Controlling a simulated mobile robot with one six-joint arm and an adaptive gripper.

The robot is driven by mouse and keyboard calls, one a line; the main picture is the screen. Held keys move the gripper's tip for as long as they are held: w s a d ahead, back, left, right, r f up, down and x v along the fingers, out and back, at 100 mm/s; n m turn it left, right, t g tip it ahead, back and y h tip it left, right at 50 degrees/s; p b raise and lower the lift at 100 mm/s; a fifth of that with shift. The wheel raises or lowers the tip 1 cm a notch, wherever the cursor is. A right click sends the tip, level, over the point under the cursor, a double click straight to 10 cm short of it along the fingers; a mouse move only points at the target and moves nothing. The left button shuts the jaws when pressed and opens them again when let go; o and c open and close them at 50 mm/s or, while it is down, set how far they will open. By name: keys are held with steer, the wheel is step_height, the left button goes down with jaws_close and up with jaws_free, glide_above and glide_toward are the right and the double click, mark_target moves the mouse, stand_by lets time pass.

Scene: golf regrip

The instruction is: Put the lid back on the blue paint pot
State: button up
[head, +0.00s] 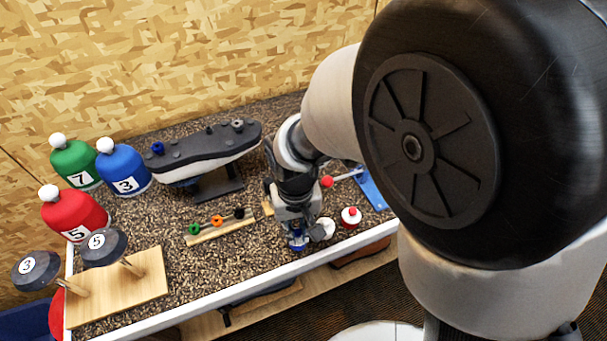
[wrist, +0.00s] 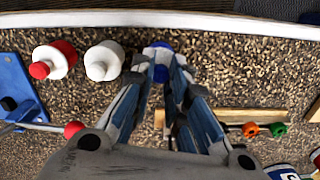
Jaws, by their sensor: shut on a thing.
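My gripper (head: 297,238) points down near the front edge of the bench, with its fingertips close together on a blue piece (head: 296,247), which looks like the blue lid. The blue piece also shows between the fingertips in the wrist view (wrist: 161,73). The fingers hide most of it, and I cannot tell whether the blue pot's body is under it or whether they touch. A white pot (wrist: 103,61) stands just beside the gripper. A white pot with a red top (wrist: 54,60) stands farther left in the wrist view.
A wooden strip with green, orange and black rings (head: 220,229) lies to the left. A shoe (head: 205,150) on a stand is behind. Headcovers and a wooden block (head: 140,292) with club heads fill the left end. A blue holder (head: 371,188) and red-tipped rod are at right.

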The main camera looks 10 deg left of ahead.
steer(key=o, duration=0.8)
steer(key=o, duration=0.5)
steer(key=shift+r+p, duration=3)
steer(key=shift+r, duration=0.55)
steer(key=shift+c, duration=0.5)
jaws_close()
